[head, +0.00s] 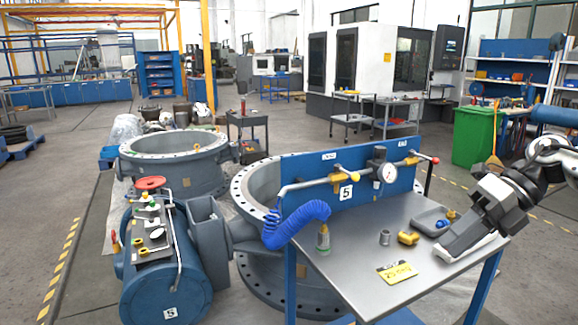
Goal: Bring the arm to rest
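My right arm comes in from the right edge. Its grey gripper (447,251) points down and left over the right part of the metal workbench (343,237). The fingers show edge-on, with a pale strip along the lower side, and I cannot tell whether they are open or shut. I see no object clearly held between them. Whether the fingertips touch the bench top is also unclear. My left gripper is not in view.
Beside the gripper lie a grey tray (430,222), a brass fitting (408,238) and a yellow card (396,272). Large valves (172,160) fill the left. A green bin (474,136) stands behind.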

